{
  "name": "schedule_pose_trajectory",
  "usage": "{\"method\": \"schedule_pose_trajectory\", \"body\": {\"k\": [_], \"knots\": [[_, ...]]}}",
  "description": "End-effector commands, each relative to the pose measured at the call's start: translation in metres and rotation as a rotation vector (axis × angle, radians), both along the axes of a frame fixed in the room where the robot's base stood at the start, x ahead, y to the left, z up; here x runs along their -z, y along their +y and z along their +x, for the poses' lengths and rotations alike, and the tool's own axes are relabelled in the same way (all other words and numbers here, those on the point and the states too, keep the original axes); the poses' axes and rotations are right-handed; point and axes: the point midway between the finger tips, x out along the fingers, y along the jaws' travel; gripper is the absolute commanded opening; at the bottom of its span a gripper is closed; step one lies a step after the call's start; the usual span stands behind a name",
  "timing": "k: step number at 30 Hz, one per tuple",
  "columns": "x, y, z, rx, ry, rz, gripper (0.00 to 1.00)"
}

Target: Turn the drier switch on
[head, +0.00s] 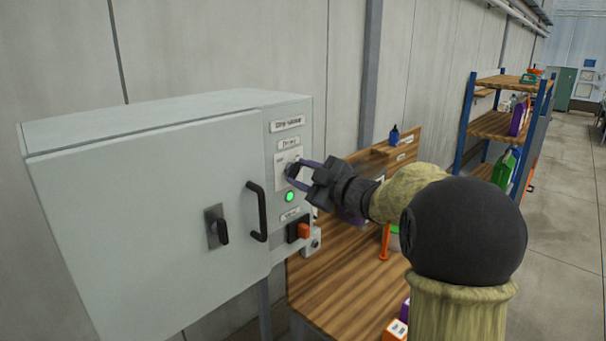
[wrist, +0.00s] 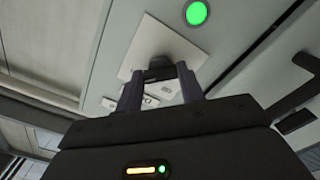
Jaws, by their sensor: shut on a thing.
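The drier switch is a dark knob (wrist: 158,73) on a white plate (head: 287,166) near the top of the grey cabinet's right-hand panel. My gripper (head: 299,170) reaches the plate from the right, and its two fingers are shut on the knob. In the wrist view my gripper (wrist: 160,88) has one finger on each side of the knob. A round green lamp (head: 290,197) glows just below the plate; it also shows in the wrist view (wrist: 197,13). The fingers hide most of the knob in the head view, and I cannot read its position.
The grey cabinet (head: 140,220) has a black door handle (head: 257,212) and a latch (head: 216,227). An orange and black switch (head: 300,231) sits lower on the panel. A wooden bench (head: 340,285) stands right of the cabinet. A shelf rack (head: 495,125) stands farther back.

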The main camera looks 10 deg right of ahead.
Motion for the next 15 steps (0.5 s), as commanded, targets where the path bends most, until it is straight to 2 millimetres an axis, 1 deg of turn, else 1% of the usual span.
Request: {"method": "schedule_pose_trajectory", "body": {"k": [2, 3, 6, 15], "knots": [[0.0028, -0.0004, 0.0, 0.001, 0.006, 0.001, 0.15], [0.0028, -0.0004, 0.0, 0.001, 0.006, 0.001, 0.42], [0.0024, -0.0003, 0.0, 0.001, 0.005, 0.001, 0.6], [0.0011, -0.0007, -0.0007, 0.001, 0.002, 0.0, 0.6]]}}
